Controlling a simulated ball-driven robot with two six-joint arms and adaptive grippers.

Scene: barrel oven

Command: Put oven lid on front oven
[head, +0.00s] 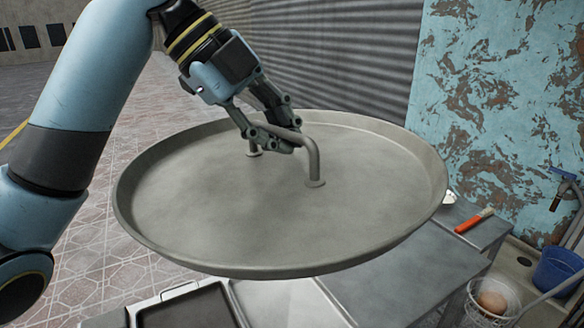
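The oven lid (220,215) is a large round grey metal pan-like disc with a raised rim and a bent bar handle (312,160) in its middle. It fills the centre of the head view and hangs level above the counter. My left gripper (275,142) comes down from the upper left and is shut on the lid's handle. My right gripper is not in view. I cannot make out the front oven; the lid hides much of what lies below it.
Below the lid are a metal counter (415,275) and a dark tray (187,308). A red-handled brush (474,221) lies at the right. A wire basket (492,303) with a round brown item and a blue bucket (558,270) stand at the far right. Tiled floor lies left.

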